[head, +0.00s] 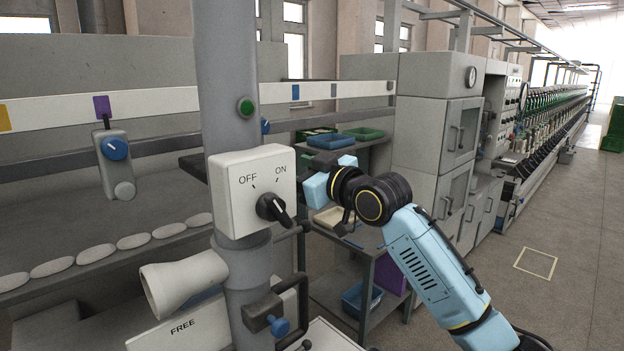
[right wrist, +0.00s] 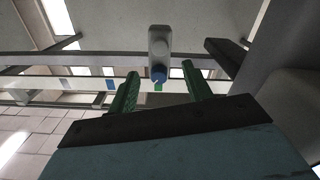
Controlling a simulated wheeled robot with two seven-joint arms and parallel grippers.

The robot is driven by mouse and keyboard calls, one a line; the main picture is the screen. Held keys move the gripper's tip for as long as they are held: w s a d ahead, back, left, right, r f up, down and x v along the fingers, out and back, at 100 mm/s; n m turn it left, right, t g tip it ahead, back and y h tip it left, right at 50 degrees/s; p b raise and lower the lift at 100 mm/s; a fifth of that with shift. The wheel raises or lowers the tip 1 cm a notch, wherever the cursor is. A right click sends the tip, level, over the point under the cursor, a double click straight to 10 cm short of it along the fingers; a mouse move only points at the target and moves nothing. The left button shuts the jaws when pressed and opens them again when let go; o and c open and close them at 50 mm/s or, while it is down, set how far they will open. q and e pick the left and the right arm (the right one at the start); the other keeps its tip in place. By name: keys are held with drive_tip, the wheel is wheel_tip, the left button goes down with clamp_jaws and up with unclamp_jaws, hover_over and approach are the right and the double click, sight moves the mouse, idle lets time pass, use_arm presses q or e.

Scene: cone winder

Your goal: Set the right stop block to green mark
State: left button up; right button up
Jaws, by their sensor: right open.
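In the right wrist view, a grey stop block (right wrist: 159,42) with a blue knob (right wrist: 158,74) lies ahead, between the lines of my fingers. A green mark (right wrist: 158,87) on the pale strip shows at the knob's lower edge; exact alignment cannot be told. My right gripper (right wrist: 159,73) is open with two green fingers, apparently apart from the knob. In the head view, the gripper's blue body (head: 315,188) is right of the switch box and its fingers are not clear. A blue knob (head: 265,126) peeks out beside the column there, its block mostly hidden. My left gripper is out of view.
A grey column (head: 226,70) carries an ON/OFF switch box (head: 232,205) and a white cone (head: 185,280) close to my right arm. Another stop block (head: 116,165) hangs below a purple mark (head: 102,107). A shelf with trays (head: 360,134) stands behind the gripper.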

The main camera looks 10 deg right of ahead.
drive_tip(key=shift+b+v, duration=0.3)
drive_tip(key=shift+v, duration=1.65)
